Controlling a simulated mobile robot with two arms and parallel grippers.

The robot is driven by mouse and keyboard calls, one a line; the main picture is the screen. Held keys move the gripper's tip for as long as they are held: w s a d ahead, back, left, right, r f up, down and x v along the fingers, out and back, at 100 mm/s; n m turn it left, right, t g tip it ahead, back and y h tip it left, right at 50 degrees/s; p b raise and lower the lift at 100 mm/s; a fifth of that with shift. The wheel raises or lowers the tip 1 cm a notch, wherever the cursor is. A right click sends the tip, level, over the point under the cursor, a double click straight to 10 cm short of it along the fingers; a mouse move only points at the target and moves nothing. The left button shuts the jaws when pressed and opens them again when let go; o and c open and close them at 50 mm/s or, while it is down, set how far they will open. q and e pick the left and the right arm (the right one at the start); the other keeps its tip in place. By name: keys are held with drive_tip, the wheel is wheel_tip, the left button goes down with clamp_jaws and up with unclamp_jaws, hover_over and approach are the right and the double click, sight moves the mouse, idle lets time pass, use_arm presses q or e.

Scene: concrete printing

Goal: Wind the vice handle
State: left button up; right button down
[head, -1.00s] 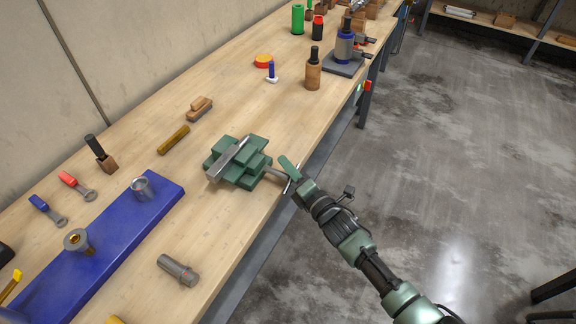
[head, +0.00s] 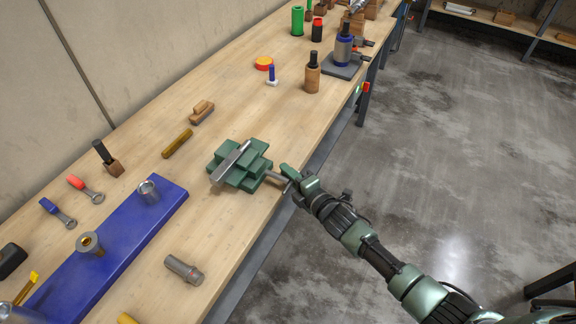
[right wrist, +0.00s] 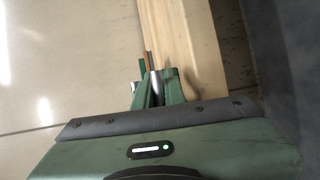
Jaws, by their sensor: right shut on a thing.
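The green vice (head: 240,165) stands on the wooden bench near its front edge, with grey metal jaws on top. Its grey screw (head: 277,176) sticks out past the bench edge toward my right gripper (head: 291,178). My right gripper is shut at the handle end of the screw. The handle itself is mostly hidden by the fingers in the head view. In the right wrist view, my right gripper's green fingers (right wrist: 158,90) are close together around a thin grey metal part (right wrist: 155,86). My left gripper is not in view.
A grey cylinder (head: 184,269) lies in front of the mat. A brass bar (head: 177,143) lies behind the vice. Open concrete floor (head: 440,150) is to the right.

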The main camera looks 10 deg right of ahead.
drive_tip(key=shift+s+f+m+g+p, duration=0.1)
drive_tip(key=shift+f+m+g+p, duration=0.15)
drive_tip(key=shift+m+g+p, duration=0.25)
drive_tip(key=shift+a+f+m+p, duration=0.1)
drive_tip(key=shift+f+m+p, duration=0.1)
drive_tip(key=shift+m+p, duration=0.1)
drive_tip(key=shift+s, duration=0.1)
drive_tip(key=c, duration=1.5)
unclamp_jaws()
